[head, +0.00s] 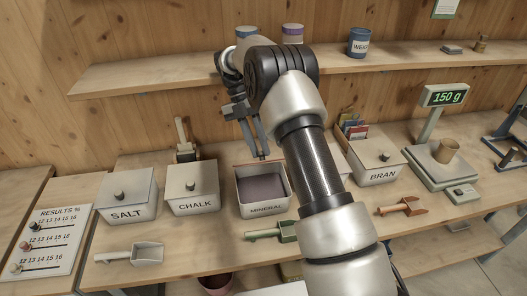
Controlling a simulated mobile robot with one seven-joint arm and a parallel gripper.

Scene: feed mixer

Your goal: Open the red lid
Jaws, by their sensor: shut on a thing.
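The bin marked MINERAL (265,210) stands on the bench with its top open and dark purple-grey feed showing inside. A thin reddish strip, which looks like the red lid (250,163), shows along the bin's back edge; I see little of its face. My gripper (262,153) reaches down over the back of this bin, its fingertips at the reddish strip. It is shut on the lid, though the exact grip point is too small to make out. My arm covers the area right of the bin.
Closed bins marked SALT (126,196), CHALK (192,189) and BRAN (377,160) stand in the same row. A green scoop (287,232) lies in front of MINERAL. A scale (442,166) stands right. A shelf (160,77) runs behind my gripper.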

